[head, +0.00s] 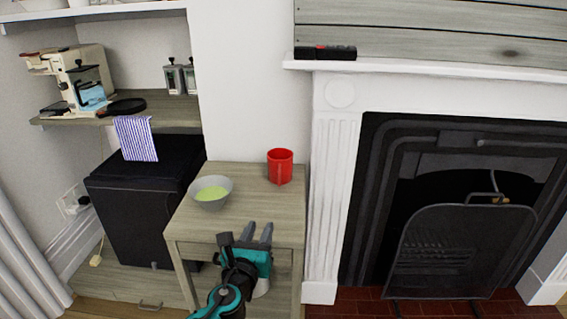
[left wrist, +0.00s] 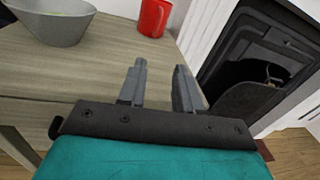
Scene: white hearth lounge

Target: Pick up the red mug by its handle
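The red mug (head: 280,166) stands upright at the back right of a small wooden side table (head: 240,222). Its handle seems to face the front of the table. The mug also shows at the top of the left wrist view (left wrist: 154,17), partly cut off by the frame. My left gripper (head: 256,234) is over the front right part of the table, in front of the mug and apart from it. In the left wrist view its two fingers (left wrist: 160,85) are spread with nothing between them. My right gripper is in neither view.
A grey bowl (head: 211,193) with green contents stands on the table left of the mug. The white fireplace surround (head: 333,170) rises close to the table's right side. A black cabinet (head: 140,205) and a shelf with a coffee machine (head: 72,80) are to the left.

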